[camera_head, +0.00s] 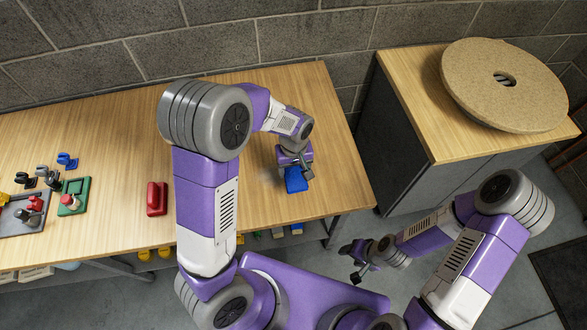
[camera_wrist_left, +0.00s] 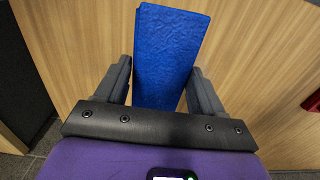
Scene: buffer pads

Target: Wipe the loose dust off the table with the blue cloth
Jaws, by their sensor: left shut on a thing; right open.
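The blue cloth (camera_head: 296,184) is a folded block on the table (camera_head: 330,120) near its front right part. My left gripper (camera_head: 295,163) is shut on it from above. In the left wrist view the cloth (camera_wrist_left: 170,55) stands between the two fingers of my left gripper (camera_wrist_left: 162,75). A faint pale patch, maybe dust (camera_head: 268,174), shows on the wood just left of the cloth; part of the table behind my arm is hidden. My right gripper (camera_head: 354,262) is open and empty, off the table in front of its edge.
A red object (camera_head: 157,198) lies left of my left arm. A green tray (camera_head: 75,196) and a grey tray (camera_head: 22,216) with small parts are at the far left. A cabinet (camera_head: 420,110) with a round disc (camera_head: 507,85) stands at right. The table's back right is clear.

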